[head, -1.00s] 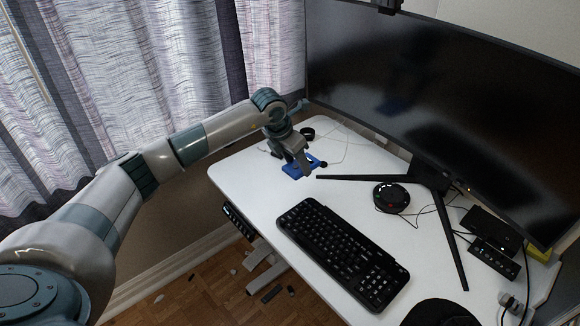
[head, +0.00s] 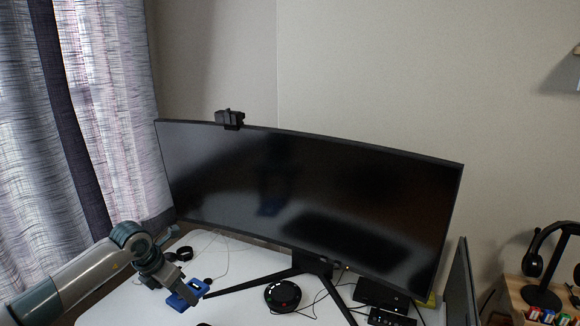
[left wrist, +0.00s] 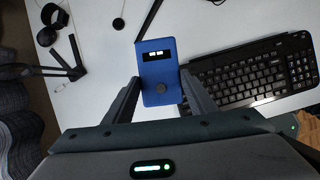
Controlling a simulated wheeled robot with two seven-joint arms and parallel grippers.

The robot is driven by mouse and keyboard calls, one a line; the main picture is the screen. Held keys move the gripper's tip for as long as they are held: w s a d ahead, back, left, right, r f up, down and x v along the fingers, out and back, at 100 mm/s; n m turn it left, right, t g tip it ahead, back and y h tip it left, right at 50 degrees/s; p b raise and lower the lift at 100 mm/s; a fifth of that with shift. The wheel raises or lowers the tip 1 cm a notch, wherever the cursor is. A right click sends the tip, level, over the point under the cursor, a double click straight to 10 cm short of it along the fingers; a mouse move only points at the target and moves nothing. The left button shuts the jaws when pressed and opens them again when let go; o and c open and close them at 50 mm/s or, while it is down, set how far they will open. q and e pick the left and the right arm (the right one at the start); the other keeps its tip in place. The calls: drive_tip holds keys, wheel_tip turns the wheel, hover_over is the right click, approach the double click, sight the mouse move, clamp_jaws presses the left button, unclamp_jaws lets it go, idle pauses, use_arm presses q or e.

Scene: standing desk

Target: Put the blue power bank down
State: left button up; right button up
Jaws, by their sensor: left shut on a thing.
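The blue power bank (head: 194,289) is at the left part of the white desk in the head view. In the left wrist view the power bank (left wrist: 158,72) is a flat blue block with a dark display strip and a round dark spot. My left gripper (head: 178,285) is shut on it, with one finger along each side in the left wrist view. I cannot tell whether its underside touches the desk.
The white desk (head: 233,262) has a wide monitor (head: 310,200) across its back. A round black device (head: 283,295) sits by the monitor's stand. A black keyboard (left wrist: 250,72) lies close to the power bank. A black ring-shaped thing (head: 184,253) lies behind the gripper.

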use_arm(q)
drive_tip(key=s+d+r+m+g, duration=0.2)
drive_tip(key=s+d+m, duration=0.1)
drive_tip(key=s+m, duration=0.5)
drive_tip(key=s+d+r+m+g+y, duration=0.1)
drive_tip(key=s+d+r+m+g, duration=0.1)
drive_tip(key=s+m, duration=0.7)
drive_tip(key=s+d+r+m+g+y, duration=0.1)
drive_tip(key=s+d+m+g, duration=0.3)
drive_tip(key=s+m, duration=0.4)
drive_tip(key=d+m, duration=0.1)
drive_tip(key=m, duration=0.4)
drive_tip(key=shift+s+d+r, duration=0.15)
drive_tip(key=shift+d+r, duration=0.05)
drive_tip(key=shift+r, duration=0.2)
drive_tip(key=shift+d, duration=0.1)
idle(1.5)
drive_tip(key=w+d+r+m+y, duration=0.1)
drive_tip(key=w+d+r+m, duration=0.1)
drive_tip(key=d+r+m, duration=0.2)
drive_tip(key=w+d+r+m+y, duration=0.2)
drive_tip(key=d+r+m, duration=0.2)
drive_tip(key=d, duration=0.5)
wheel_tip(320, 180, up, 2)
drive_tip(key=shift+w+d+r+t, duration=0.1)
drive_tip(key=shift+w+d+t, duration=0.15)
drive_tip(key=shift+d+t, duration=0.15)
